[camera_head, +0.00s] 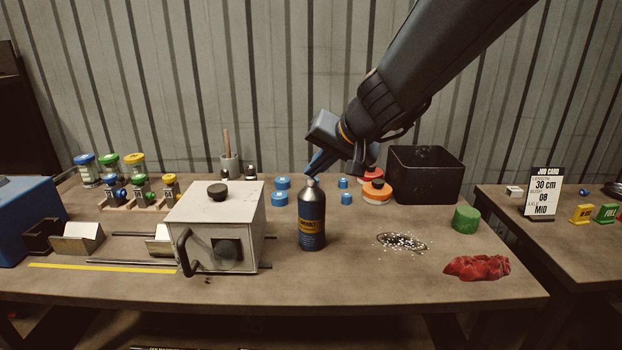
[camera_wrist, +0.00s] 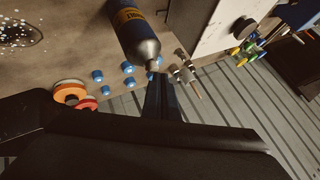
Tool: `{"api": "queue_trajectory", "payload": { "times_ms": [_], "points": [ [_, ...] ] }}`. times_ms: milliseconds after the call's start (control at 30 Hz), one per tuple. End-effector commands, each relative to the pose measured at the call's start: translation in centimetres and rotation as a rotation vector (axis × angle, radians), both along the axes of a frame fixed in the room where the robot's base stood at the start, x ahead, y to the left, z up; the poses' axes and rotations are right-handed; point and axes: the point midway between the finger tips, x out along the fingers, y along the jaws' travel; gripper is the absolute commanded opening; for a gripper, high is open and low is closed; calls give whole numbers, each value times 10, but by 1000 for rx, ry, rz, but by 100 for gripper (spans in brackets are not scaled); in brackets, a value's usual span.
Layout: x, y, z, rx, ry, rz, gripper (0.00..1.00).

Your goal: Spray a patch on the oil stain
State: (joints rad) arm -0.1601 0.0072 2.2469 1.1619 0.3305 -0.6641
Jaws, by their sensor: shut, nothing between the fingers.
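A dark blue spray bottle (camera_head: 312,226) with an orange label stands upright on the bench, right of the cream crimper box. It also shows in the wrist view (camera_wrist: 135,35). The oil stain (camera_head: 402,242) is a dark patch with white specks on the bench, right of the bottle; part of it shows in the wrist view (camera_wrist: 18,33). My gripper (camera_head: 313,172) is shut and empty, with its fingertips at the bottle's top. In the wrist view the fingers (camera_wrist: 156,78) end close to the bottle's nozzle; I cannot tell whether they touch it.
The crimper box (camera_head: 205,225) stands close left of the bottle. A black bin (camera_head: 424,176), orange and red discs and several blue caps lie behind. A green cylinder (camera_head: 466,220) and a red cloth (camera_head: 477,268) are right of the stain. The bench front by the bottle is clear.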

Motion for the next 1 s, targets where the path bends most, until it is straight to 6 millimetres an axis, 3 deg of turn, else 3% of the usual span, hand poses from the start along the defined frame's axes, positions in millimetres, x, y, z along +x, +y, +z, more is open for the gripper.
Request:
{"api": "queue_trajectory", "payload": {
  "times_ms": [633, 1000],
  "points": [
    [0, 0, 57, 0, -1, -1, 0],
    [0, 0, 59, 0, 0, 0, 0]
  ]
}}
